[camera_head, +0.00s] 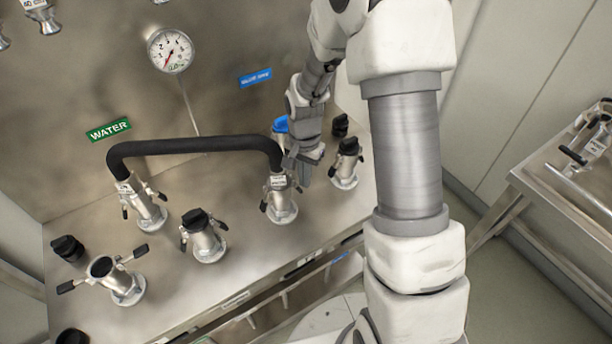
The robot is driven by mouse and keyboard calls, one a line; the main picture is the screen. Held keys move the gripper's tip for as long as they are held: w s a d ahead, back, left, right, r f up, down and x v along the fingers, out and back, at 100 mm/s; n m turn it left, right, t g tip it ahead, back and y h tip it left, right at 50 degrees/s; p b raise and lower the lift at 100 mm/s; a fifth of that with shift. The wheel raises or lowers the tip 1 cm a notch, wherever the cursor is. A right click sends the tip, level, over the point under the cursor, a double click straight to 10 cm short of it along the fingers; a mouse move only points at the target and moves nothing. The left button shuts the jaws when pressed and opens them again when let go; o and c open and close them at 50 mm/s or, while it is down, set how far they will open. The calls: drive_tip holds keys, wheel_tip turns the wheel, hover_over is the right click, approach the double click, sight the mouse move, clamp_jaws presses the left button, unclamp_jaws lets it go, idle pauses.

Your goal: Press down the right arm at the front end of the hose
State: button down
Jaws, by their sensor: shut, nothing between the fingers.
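A black hose (195,145) arches between two metal couplings on the bench panel. Its left end sits on a coupling (148,208) below the green WATER label, with small dark-tipped arms at its sides. Its right end, closer to my gripper, sits on another coupling (281,208). This coupling's left arm (263,206) points down along its side. Its right arm is small and partly hidden by my gripper, so its angle is hard to tell. My gripper (302,178) is shut and empty, pointing down just right of the hose's right end. I cannot tell whether it touches the arm.
A capped coupling (345,165) stands close to the right of my gripper, with a blue cap (280,125) behind. Another capped coupling (204,238) and an open one with arms spread (122,280) stand front left. A gauge (170,50) is on the back wall. A metal table (560,195) is at right.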

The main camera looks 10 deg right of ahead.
drive_tip(key=shift+w+d+r+p, duration=0.2)
drive_tip(key=shift+d+r+p, duration=0.2)
drive_tip(key=shift+d+r, duration=0.2)
drive_tip(key=shift+r+p, duration=1.95)
drive_tip(key=shift+r, duration=1)
